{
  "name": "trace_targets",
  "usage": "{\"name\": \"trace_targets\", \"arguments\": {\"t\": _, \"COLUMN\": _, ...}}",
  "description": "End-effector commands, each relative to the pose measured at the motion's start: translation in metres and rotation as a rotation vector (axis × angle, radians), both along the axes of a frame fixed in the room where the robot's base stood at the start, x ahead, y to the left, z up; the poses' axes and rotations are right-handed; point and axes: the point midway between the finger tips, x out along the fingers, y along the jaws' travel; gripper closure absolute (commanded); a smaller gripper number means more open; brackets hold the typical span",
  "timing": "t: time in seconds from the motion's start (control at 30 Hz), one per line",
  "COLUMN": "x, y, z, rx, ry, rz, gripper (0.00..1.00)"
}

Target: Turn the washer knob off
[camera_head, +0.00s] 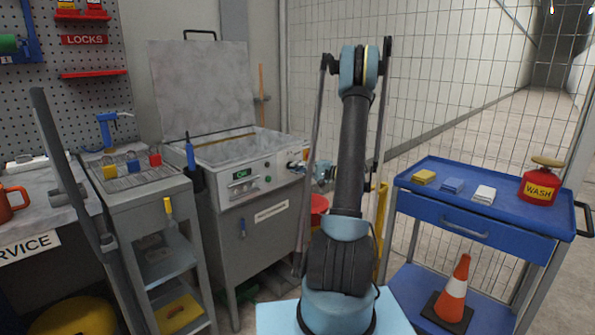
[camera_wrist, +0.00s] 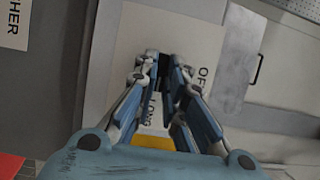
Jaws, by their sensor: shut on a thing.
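The washer (camera_head: 255,215) is a grey cabinet with its lid raised, a basin on top and a lit display on its front panel. My gripper (camera_head: 298,166) is at the right side of the washer, partly behind my arm. In the wrist view, my gripper (camera_wrist: 164,68) points at a pale label plate (camera_wrist: 130,50) on the grey side wall. Its fingers are shut on a small dark thing at the plate's middle, most likely the washer knob, largely hidden by the fingertips. Lettering starting "OF" shows right of the fingers, and other letters show partly between them.
A blue cart (camera_head: 440,222) at right carries small blocks and a red WASH can (camera_head: 538,185), with a traffic cone (camera_head: 457,290) below. A grey shelf stand (camera_head: 150,190) is left of the washer. A wire fence stands behind.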

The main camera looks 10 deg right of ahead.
Motion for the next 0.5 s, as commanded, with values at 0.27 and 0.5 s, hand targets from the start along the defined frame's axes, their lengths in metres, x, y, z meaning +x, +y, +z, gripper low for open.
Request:
{"name": "trace_targets", "arguments": {"t": 0.27, "x": -0.0013, "y": 0.0001, "z": -0.001, "rx": -0.048, "ry": -0.029, "rz": 0.001, "gripper": 1.0}}
{"name": "trace_targets", "arguments": {"t": 0.5, "x": -0.0019, "y": 0.0005, "z": 0.0001, "rx": -0.175, "ry": -0.118, "rz": 0.003, "gripper": 1.0}}
